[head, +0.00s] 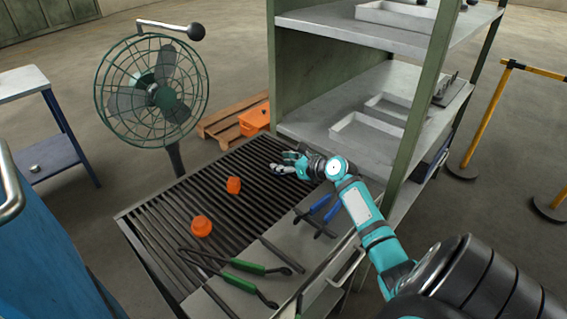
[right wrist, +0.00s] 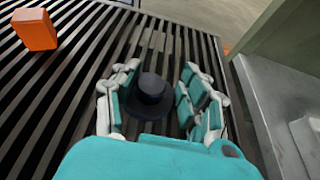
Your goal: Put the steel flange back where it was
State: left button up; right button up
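A dark, round flange with a raised hub, which looks like the steel flange (right wrist: 152,94), is on the slatted grate (right wrist: 75,70) in the right wrist view. My right gripper (right wrist: 166,78) is open, with one finger on each side of the flange. A gap shows on the right side; on the left the finger is very close, and I cannot tell if it touches. In the head view my right gripper (head: 281,164) is low over the far end of the grate (head: 165,215), and I cannot make out the flange there. My left gripper is out of view.
An orange flanged piece (head: 201,227) and an orange block (head: 233,185) sit on the grate. Green-handled tongs (head: 250,267) and blue-handled tongs (head: 318,208) lie near its front. A shelf rack (head: 350,108) with trays stands right, a fan (head: 155,90) left.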

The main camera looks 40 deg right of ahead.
jog(key=o, duration=0.3)
jog(key=shift+r, duration=0.1)
jog(key=v, duration=1.2)
jog(key=shift+r+p, duration=0.15)
jog(key=shift+p, duration=0.2)
